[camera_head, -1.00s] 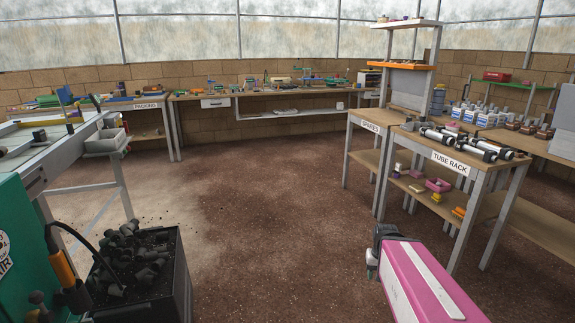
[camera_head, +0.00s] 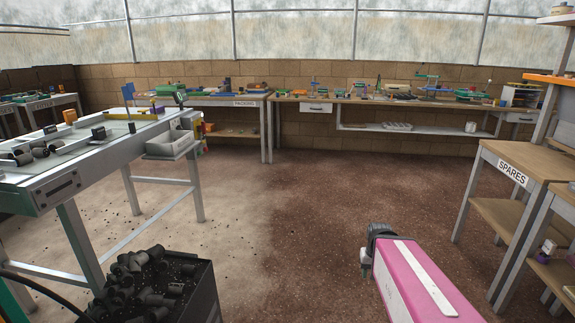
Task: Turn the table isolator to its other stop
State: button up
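The long grey table (camera_head: 100,165) stands at the left on metal legs. My pink arm (camera_head: 425,285) reaches in from the lower right. The dark end of my arm, with my gripper (camera_head: 367,262), is over open floor, well apart from the table. Its fingers are too small and dark to tell open from shut.
A black crate of dark plugs (camera_head: 205,295) stands at the lower left, close to me. The SPARES bench (camera_head: 545,160) is at the right. The packing bench (camera_head: 235,98) and a long workbench (camera_head: 400,102) line the back wall. The middle floor is clear.

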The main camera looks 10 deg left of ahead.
aim_at(202, 128)
jog(key=i+u, duration=0.5)
jog(key=i+l+u, duration=0.15)
jog(key=i+u, duration=0.35)
jog(key=i+l+u, duration=0.5)
jog(key=i+j, duration=0.05)
jog(key=i, duration=0.05)
